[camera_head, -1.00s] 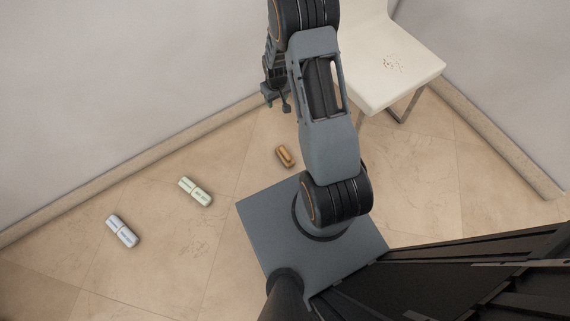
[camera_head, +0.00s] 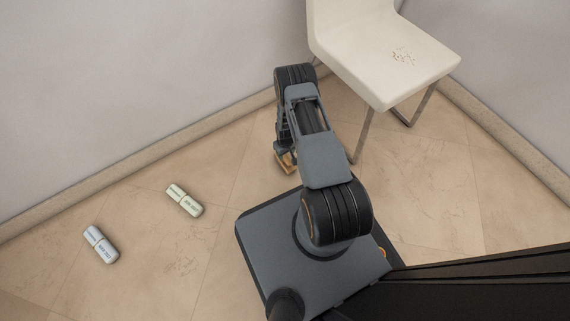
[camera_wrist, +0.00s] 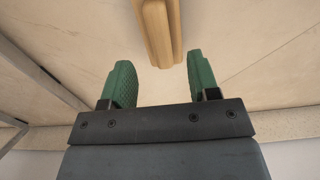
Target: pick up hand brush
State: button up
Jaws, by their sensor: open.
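The hand brush (camera_wrist: 160,30) shows in the wrist view as a wooden, light brown piece at the top middle. Its near end lies between and just beyond the green fingertips of my gripper (camera_wrist: 160,75), with gaps on both sides. My gripper is open and holds nothing. In the head view the brush (camera_head: 287,163) is a small orange-brown piece on the floor, partly hidden behind my gripper and arm. The far end of the brush is cut off in the wrist view.
A white chair (camera_head: 400,55) with crumbs on its seat stands at the back right. A pale green capsule-shaped item (camera_head: 184,200) and a pale blue one (camera_head: 101,244) lie on the floor at left. Walls with a skirting (camera_head: 140,165) bound the back.

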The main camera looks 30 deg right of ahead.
aim_at(285, 157)
jog(key=shift+w+f+b, duration=0.1)
jog(key=shift+f+b, duration=1.7)
jog(key=shift+f, duration=1.35)
jog(key=shift+r, duration=0.1)
grip_shut()
